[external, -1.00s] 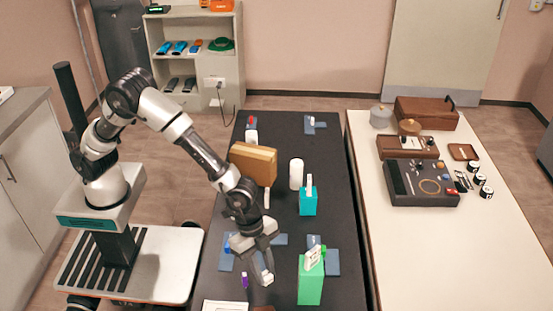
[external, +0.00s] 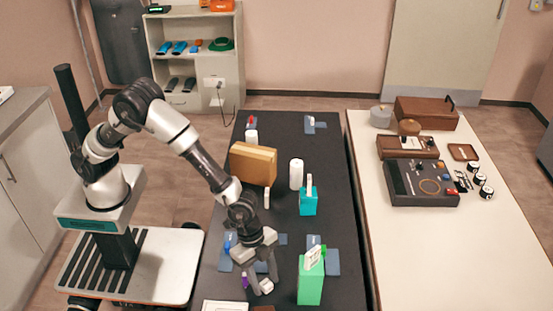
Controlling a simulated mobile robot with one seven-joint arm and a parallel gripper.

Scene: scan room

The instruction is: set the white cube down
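The white cube (external: 267,286) is small and sits between the fingertips of my gripper (external: 264,284), low over the near part of the black table (external: 331,226). My gripper points down, with one finger on each side of the cube, and appears shut on it. I cannot tell whether the cube's underside touches the table.
A green box (external: 311,284) stands close to the right of my gripper. A purple item (external: 245,281) is just left of it. Blue flat pieces (external: 333,262) lie behind. A teal box (external: 308,204), white cylinder (external: 296,174) and brown box (external: 253,164) stand farther back.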

